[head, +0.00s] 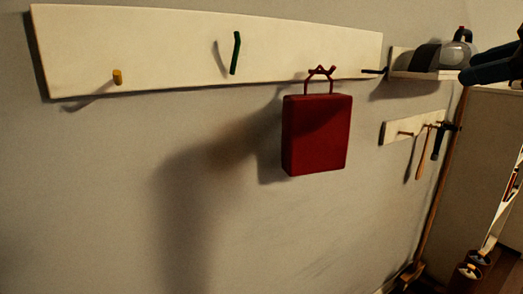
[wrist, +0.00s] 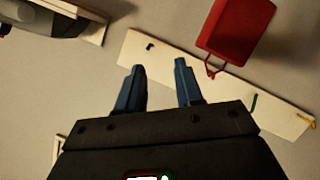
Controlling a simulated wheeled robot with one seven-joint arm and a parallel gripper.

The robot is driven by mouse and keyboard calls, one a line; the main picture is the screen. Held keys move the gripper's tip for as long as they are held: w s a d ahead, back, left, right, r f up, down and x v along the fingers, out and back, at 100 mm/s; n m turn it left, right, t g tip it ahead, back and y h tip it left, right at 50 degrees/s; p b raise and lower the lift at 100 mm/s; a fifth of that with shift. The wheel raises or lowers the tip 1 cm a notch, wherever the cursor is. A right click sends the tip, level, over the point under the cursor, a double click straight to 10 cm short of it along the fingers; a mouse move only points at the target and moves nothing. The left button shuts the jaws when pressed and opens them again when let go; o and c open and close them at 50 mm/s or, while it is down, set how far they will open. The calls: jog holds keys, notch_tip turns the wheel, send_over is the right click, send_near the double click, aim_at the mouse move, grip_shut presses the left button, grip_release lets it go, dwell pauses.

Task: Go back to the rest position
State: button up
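My gripper (wrist: 160,64) shows in the wrist view with its two blue fingers apart and nothing between them. In the head view, part of my gripper (head: 485,72) enters at the upper right edge, with its blue fingers pointing left, apart from the wall rack. A dark red bag (head: 316,135) hangs by its handle from the long cream peg board (head: 160,50). In the wrist view the red bag (wrist: 236,28) and the board (wrist: 165,60) appear upside down beyond the fingers, with the bag at upper right. My gripper does not touch the bag.
The board has a yellow peg (head: 117,77), a green peg (head: 236,53) and a dark peg (head: 374,71), all bare. A shelf (head: 425,75) holds a grey rounded object (head: 440,56). Below it, a small rack (head: 412,128) holds hanging tools. A wooden pole leans at right.

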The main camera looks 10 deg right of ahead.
jog(key=w+a+f+m+t+p, duration=0.2)
jog(key=w+a+f+m+t, duration=0.15)
jog(key=a+f+m, duration=0.6)
jog(key=s+a+f+m+h+p, duration=0.1)
jog(key=s+a+f, duration=0.35)
jog(key=f, duration=0.45)
jog(key=s+a+f+m+h+p, duration=0.1)
jog(key=s+a+f+m, duration=0.15)
jog(key=s+f, duration=0.45)
jog(key=s+a+f+g+h+p, duration=0.15)
jog(key=s+a+f, duration=0.35)
jog(key=s+f, duration=0.55)
jog(key=s+r+n+y, duration=0.1)
jog(key=s+n, duration=0.1)
jog(key=s, duration=0.7)
jog(key=s+r+n+g+y, duration=0.1)
jog(key=s+r+n, duration=0.1)
jog(key=s, duration=0.7)
jog(key=shift+s+a+r+n+p, duration=0.2)
jog(key=shift+n+p, duration=0.1)
jog(key=shift+p, duration=0.1)
